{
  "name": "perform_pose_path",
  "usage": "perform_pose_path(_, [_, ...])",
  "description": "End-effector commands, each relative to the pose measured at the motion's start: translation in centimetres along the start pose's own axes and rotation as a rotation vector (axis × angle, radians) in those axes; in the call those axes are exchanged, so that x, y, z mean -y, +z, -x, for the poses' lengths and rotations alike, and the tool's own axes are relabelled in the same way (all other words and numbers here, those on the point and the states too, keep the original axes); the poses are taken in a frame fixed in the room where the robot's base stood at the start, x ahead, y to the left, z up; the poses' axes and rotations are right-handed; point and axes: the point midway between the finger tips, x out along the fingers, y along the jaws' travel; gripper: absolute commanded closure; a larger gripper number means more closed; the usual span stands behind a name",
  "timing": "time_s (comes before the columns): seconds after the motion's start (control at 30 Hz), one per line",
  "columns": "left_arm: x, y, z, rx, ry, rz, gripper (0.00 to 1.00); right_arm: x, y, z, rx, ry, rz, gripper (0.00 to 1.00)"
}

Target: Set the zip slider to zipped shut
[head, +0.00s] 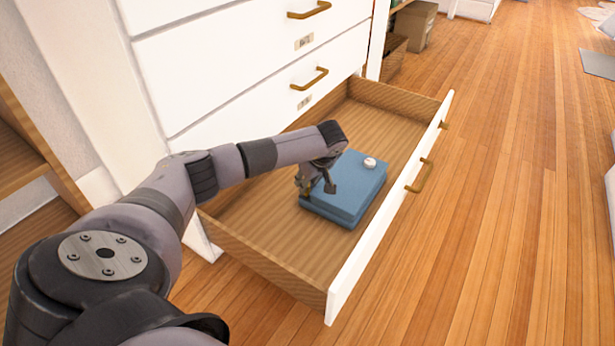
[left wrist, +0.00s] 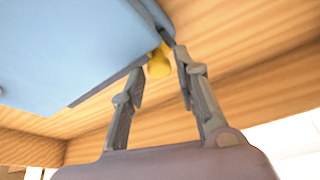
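A blue pouch-like case (head: 345,190) lies flat in the open drawer; its underside edge fills the upper left of the left wrist view (left wrist: 60,50). A small yellow zip slider (left wrist: 158,62) shows at the case's edge in the left wrist view. My left gripper (head: 318,188) is at the near left edge of the case. In the left wrist view its fingers (left wrist: 158,74) are apart, with the slider between or just beyond the tips; I cannot tell whether they touch it. My right gripper is not in view.
The wooden drawer (head: 265,215) is pulled out, its white front (head: 385,215) with brass handles on the right. A small white round object (head: 370,163) sits on the case. White closed drawers (head: 250,60) stand above. Open wooden floor (head: 520,200) lies to the right.

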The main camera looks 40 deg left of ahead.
Motion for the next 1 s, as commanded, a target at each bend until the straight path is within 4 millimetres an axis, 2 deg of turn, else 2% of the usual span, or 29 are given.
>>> perform_pose_path(0.3, [-0.1, -0.1, 6.3, -0.001, 0.006, -0.001, 0.71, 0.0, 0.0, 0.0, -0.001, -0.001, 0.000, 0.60])
perform_pose_path(0.5, [-0.1, 0.0, 9.8, -0.001, 0.002, 0.000, 0.71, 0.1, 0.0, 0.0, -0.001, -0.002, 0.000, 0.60])
perform_pose_path(0.7, [0.0, 0.0, 11.2, -0.001, 0.001, 0.000, 0.71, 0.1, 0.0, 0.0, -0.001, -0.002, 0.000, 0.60])
perform_pose_path(1.0, [0.0, 0.0, 11.3, 0.000, 0.000, 0.000, 0.71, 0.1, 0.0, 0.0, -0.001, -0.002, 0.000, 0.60])
